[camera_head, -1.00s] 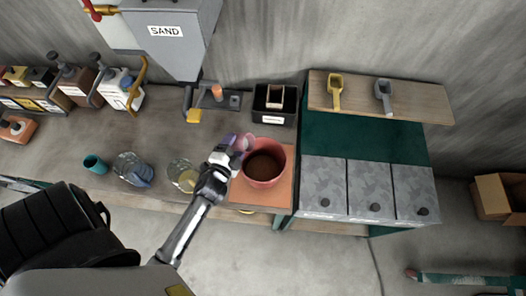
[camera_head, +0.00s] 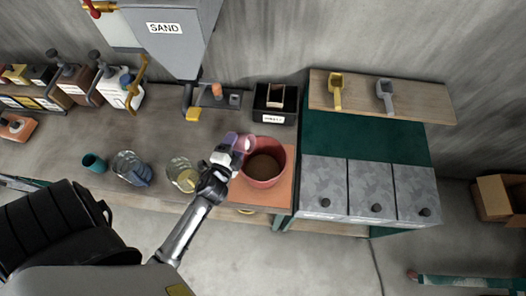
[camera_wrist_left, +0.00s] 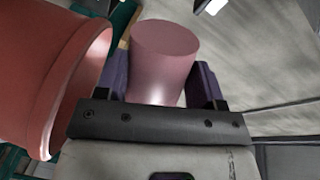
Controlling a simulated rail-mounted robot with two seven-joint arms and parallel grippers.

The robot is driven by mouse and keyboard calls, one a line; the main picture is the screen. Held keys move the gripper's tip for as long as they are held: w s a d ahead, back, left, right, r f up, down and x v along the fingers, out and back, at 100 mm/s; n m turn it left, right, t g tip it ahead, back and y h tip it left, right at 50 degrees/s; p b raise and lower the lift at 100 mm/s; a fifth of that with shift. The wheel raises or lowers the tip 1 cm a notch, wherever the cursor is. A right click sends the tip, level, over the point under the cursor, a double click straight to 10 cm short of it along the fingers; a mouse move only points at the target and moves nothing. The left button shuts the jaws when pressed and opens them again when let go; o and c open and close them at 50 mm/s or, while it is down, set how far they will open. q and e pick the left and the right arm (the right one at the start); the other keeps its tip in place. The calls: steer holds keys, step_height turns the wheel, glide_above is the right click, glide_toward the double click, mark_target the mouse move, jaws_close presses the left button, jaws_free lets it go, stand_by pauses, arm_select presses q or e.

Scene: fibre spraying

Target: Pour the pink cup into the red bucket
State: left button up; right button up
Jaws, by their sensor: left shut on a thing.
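The pink cup (camera_head: 248,145) is in my left gripper (camera_head: 235,146), beside the upper-left rim of the red bucket. In the left wrist view the cup (camera_wrist_left: 165,62) sits between the two purple fingers (camera_wrist_left: 160,84), which are shut on it. The red bucket (camera_head: 263,182) stands upright with brown material inside. Its wall also fills the left side of the left wrist view (camera_wrist_left: 40,60). I cannot tell what is in the cup. My right gripper is not in view.
The bucket stands on an orange board (camera_head: 282,195) at the bench's right end. A glass jug with yellowish contents (camera_head: 182,175), another glass vessel (camera_head: 130,168) and a teal cup (camera_head: 94,163) stand left of my arm. A black bin (camera_head: 274,104) is behind the bucket.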

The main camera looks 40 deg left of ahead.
mark_target(243, 151)
arm_select(q)
steer(key=shift+w+d+r+m+p, duration=0.2)
steer(key=shift+d+m, duration=0.2)
steer(key=shift+d, duration=0.05)
steer(key=shift+w+d+r+m+p, duration=0.15)
steer(key=shift+w+d+m+p, duration=0.05)
steer(key=shift+d+m, duration=0.25)
stand_by(0.3)
steer(key=shift+d+f+m, duration=0.15)
steer(key=shift+f+m, duration=0.2)
steer(key=shift+m, duration=0.4)
steer(key=shift+w+d+r+m+y, duration=0.25)
steer(key=shift+d+m+y, duration=0.05)
steer(key=shift+d+y, duration=0.1)
stand_by(0.8)
